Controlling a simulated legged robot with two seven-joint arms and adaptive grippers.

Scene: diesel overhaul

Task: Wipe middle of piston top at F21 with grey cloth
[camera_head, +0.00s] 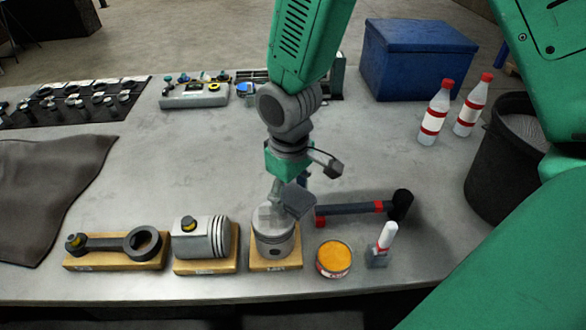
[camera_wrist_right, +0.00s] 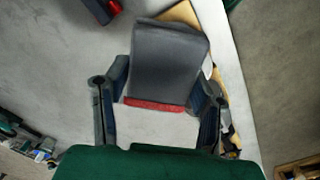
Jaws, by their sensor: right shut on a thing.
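The piston (camera_head: 273,243) stands upright on a wooden block at the front of the bench, with a blocky grey patch on its top. My right gripper (camera_head: 281,192) is just above the piston top and is shut on the grey cloth (camera_head: 298,201). The cloth hangs at the piston's back right edge; I cannot tell whether it touches the top. In the right wrist view, the cloth (camera_wrist_right: 168,62) spans between the fingers of the right gripper (camera_wrist_right: 163,88), with a red strip along its near edge, and hides the piston. My left gripper is not in view.
A second piston (camera_head: 200,238) and a connecting rod (camera_head: 112,244) lie on blocks to the left. An orange-topped tin (camera_head: 334,259), a white-topped tool (camera_head: 383,243) and a dark bar with red bands (camera_head: 350,209) are close on the right.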

